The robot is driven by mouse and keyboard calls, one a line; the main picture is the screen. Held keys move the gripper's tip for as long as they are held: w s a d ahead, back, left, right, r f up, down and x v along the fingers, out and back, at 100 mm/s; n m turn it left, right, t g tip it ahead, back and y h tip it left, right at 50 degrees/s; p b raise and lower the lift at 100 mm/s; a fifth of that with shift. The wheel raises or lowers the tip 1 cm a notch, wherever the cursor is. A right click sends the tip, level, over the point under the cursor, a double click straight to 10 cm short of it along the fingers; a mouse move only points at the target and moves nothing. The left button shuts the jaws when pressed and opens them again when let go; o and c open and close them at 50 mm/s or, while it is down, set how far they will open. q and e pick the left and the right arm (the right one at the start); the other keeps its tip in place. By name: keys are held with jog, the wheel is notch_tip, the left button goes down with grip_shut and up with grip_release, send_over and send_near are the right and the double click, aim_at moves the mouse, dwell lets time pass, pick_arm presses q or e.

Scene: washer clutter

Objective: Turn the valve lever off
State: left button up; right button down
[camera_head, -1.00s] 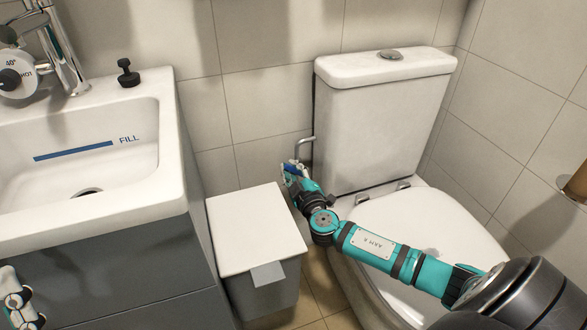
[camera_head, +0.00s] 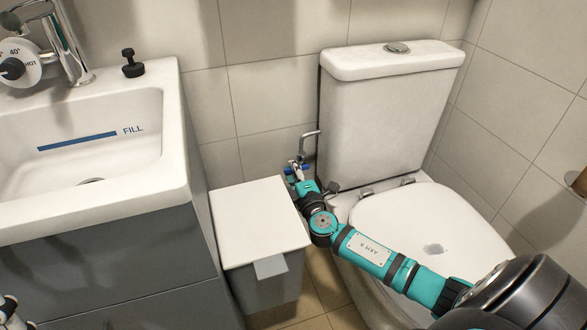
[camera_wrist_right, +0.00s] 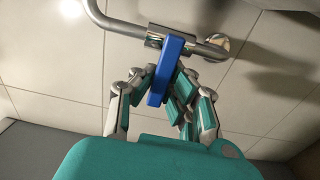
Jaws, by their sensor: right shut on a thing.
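The valve lever is a blue handle (camera_wrist_right: 168,68) on a metal valve body (camera_wrist_right: 156,37) on the bent pipe (camera_wrist_right: 112,23) beside the toilet. In the right wrist view it points down from the valve, between my fingers. My right gripper (camera_wrist_right: 160,88) is shut on the lever's lower part, with fingers on both sides. In the head view the right gripper (camera_head: 298,174) is small at the pipe's lower end and partly hides the lever. A bit of my left gripper (camera_head: 8,308) shows at the bottom left corner; its jaws cannot be made out.
The toilet (camera_head: 395,110) stands to the right of the pipe. A white-lidded bin (camera_head: 258,222) stands left of my right arm, close to it. The sink cabinet (camera_head: 130,262) is further left. The tiled wall (camera_wrist_right: 255,105) is close behind the valve.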

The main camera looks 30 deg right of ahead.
jog(key=shift+a+f+n, duration=0.1)
jog(key=shift+f+n, duration=0.05)
jog(key=shift+n, duration=0.15)
jog(key=c, duration=1.3)
grip_release()
jog(key=v, duration=1.2)
jog(key=shift+s, duration=0.1)
